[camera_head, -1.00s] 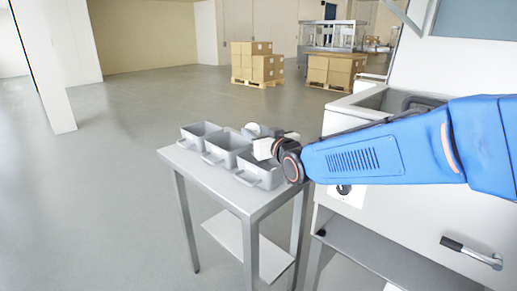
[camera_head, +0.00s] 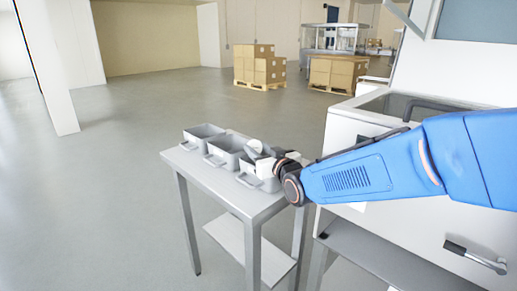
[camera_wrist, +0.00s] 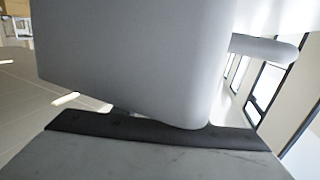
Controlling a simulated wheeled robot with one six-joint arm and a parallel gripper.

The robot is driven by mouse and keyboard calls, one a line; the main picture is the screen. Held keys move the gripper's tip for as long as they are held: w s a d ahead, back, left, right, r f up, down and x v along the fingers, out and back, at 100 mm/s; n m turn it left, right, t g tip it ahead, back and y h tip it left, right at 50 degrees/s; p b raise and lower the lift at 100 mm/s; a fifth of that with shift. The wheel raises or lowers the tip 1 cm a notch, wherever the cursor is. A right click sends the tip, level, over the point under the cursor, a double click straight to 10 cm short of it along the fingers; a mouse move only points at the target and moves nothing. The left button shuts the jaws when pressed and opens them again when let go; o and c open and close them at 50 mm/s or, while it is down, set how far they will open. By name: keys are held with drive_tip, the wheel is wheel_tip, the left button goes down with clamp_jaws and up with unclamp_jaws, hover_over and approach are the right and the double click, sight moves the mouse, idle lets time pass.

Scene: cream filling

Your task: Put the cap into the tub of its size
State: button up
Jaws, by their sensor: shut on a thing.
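Three grey tubs with handles stand in a row on a small metal table: the left tub (camera_head: 197,142), the middle tub (camera_head: 221,157) and the nearest right tub (camera_head: 263,185). My gripper (camera_head: 264,167) is at the right tub and hides part of its opening. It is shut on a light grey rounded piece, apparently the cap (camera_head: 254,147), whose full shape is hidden. In the wrist view a large smooth grey body (camera_wrist: 130,60) with a rounded corner fills the upper middle, too close to identify. I cannot tell whether the cap touches the tub.
The table (camera_head: 224,189) has a bare front strip and a lower shelf (camera_head: 248,243). A white machine (camera_head: 345,225) with a black handle stands close on the right. Boxes on pallets (camera_head: 259,68) are far behind. The floor at left is clear.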

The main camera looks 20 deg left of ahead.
drive_tip(key=shift+f, duration=0.15)
drive_tip(key=o, duration=1)
drive_tip(key=shift+r, duration=0.5)
drive_tip(key=v, duration=1.2)
